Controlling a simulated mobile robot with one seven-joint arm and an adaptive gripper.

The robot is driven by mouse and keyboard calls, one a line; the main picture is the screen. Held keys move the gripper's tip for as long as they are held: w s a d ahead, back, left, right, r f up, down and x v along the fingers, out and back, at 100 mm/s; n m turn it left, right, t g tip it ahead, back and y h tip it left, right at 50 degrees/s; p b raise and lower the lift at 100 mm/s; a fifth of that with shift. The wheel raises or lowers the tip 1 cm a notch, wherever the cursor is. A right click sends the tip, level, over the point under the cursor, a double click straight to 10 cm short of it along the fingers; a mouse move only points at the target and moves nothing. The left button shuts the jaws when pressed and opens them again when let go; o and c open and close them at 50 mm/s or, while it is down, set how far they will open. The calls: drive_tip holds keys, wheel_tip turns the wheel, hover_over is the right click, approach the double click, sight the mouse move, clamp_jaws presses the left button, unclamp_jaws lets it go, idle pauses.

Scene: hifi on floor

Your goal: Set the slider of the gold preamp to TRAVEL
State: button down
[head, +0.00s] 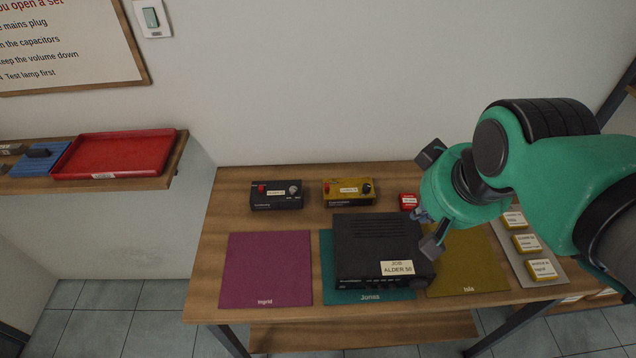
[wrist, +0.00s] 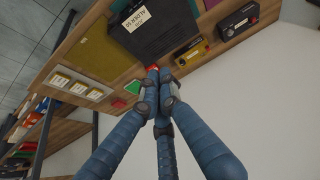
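The gold preamp (head: 348,192) stands at the back of the workbench. It has a red part at its left, a pale label and a dark knob at its right; its slider and setting marks are too small to read. It also shows in the wrist view (wrist: 190,52). My gripper (head: 424,208) is in the air to the right of the gold preamp, apart from it, above the right end of the large black unit. In the wrist view the fingers (wrist: 158,92) converge near the middle. Whether they meet is unclear, and I see nothing held between them.
A small black unit (head: 276,195) stands left of the gold preamp. A large black unit (head: 375,240) labelled JOB ALDER 50 stands in front on the teal Jonas mat (head: 327,270). A small red box (head: 408,201) is right of the preamp. The purple Ingrid mat (head: 266,268) is clear.

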drive_tip(key=w+a+f+n+g+p, duration=0.15)
drive_tip(key=w+a+n, duration=0.3)
drive_tip(key=w, duration=0.65)
drive_tip(key=w+a+f+n+g+p, duration=0.15)
drive_tip(key=w+a+n, duration=0.3)
drive_tip(key=w, duration=0.65)
drive_tip(key=w+a+f+n+g+h+p, duration=0.2)
drive_tip(key=w+a+f+n, duration=0.5)
drive_tip(key=w+a+f, duration=0.6)
wheel_tip(320, 180, down, 4)
drive_tip(key=shift+w+a+r+n+h+p, duration=0.1)
drive_tip(key=shift+w+a+n+h+p, duration=0.3)
drive_tip(key=shift+a+p, duration=0.35)
drive_tip(key=shift+a, duration=0.1)
